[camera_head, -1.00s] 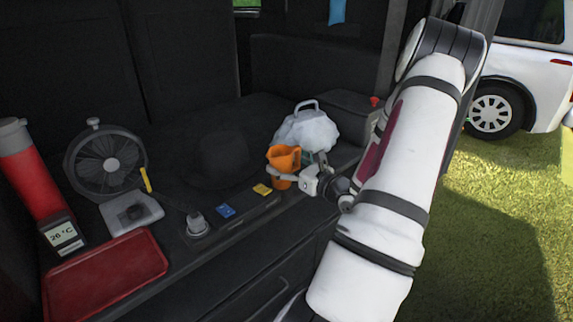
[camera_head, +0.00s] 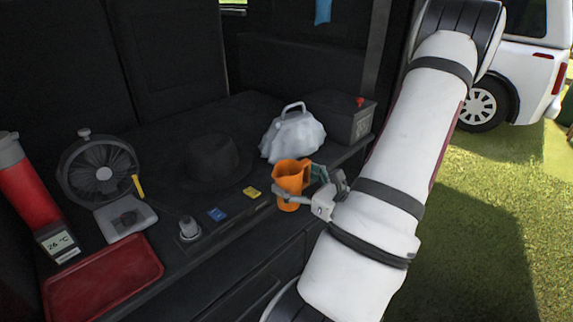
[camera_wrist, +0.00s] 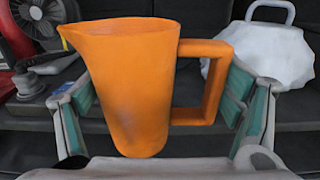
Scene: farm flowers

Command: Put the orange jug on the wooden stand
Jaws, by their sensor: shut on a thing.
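The orange jug (camera_head: 290,182) is upright between the fingers of my gripper (camera_head: 306,192), which is shut on it. The jug is at the front edge of the dark shelf. In the wrist view the jug (camera_wrist: 135,85) fills the middle, its spout to the left and its handle to the right. The gripper's green-padded fingers (camera_wrist: 160,105) stand at either side of it. I cannot tell how high the jug is above any surface. No wooden stand shows in these frames.
On the dark shelf are a red tray (camera_head: 100,278), a fan (camera_head: 98,170), a scale (camera_head: 126,217), a dark hat (camera_head: 205,160), a white bag-like thing (camera_head: 293,136) and a dark box (camera_head: 348,122). Grass (camera_head: 480,220) lies open at right.

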